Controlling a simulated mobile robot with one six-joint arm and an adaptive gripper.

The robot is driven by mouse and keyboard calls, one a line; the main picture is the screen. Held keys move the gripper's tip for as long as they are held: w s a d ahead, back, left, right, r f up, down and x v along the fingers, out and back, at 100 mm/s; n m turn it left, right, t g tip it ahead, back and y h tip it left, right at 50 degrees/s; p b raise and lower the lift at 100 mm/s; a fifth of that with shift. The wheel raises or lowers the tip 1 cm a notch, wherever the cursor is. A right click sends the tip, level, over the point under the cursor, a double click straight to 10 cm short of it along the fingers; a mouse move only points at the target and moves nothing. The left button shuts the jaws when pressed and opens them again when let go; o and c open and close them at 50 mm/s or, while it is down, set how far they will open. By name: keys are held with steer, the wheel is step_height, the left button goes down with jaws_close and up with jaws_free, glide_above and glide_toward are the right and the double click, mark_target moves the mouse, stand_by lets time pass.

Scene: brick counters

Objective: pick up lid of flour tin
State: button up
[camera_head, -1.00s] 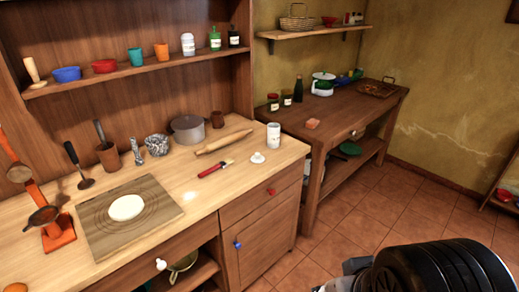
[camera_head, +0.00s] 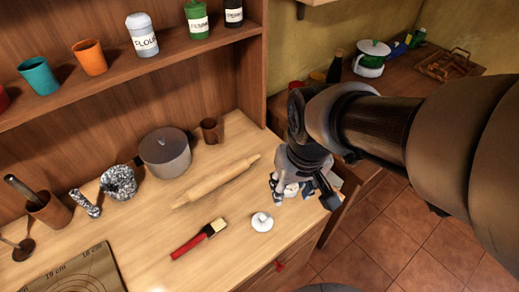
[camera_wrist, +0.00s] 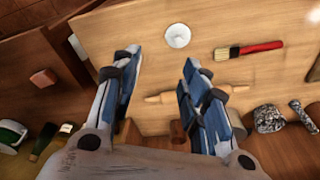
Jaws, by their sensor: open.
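A small white round lid with a knob (camera_head: 262,221) lies on the wooden counter near its front edge. It also shows in the wrist view (camera_wrist: 177,36), just beyond the fingertips. My gripper (camera_head: 303,198) is open and empty, above the counter's right end, to the right of the lid and apart from it. Its two spread fingers frame the lower middle of the wrist view (camera_wrist: 162,58). The white tin on the counter is mostly or wholly hidden by my gripper in the head view. Another white tin marked FLOUR (camera_head: 141,35) stands on the shelf.
A red-handled brush (camera_head: 199,238) lies left of the lid, and a rolling pin (camera_head: 216,182) lies behind it. A grey pot (camera_head: 165,153) and brown cup (camera_head: 209,131) stand farther back. Bare counter surrounds the lid. A second table (camera_head: 405,83) stands at the back right.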

steer(key=w+a+f+g+p, duration=0.1)
steer(key=w+a+f+p, duration=0.1)
steer(key=w+a+p, duration=0.15)
steer(key=n+g+b, duration=0.1)
steer(key=b, duration=0.1)
glide_above(262, 217)
step_height(262, 217, down, 14)
steer(key=shift+w+f, duration=0.1)
steer(key=shift+f, duration=0.05)
steer(key=shift+f+b, duration=0.85)
steer(key=shift+f, duration=2.1)
steer(key=shift+r, duration=0.1)
steer(key=shift+c, duration=0.2)
jaws_close()
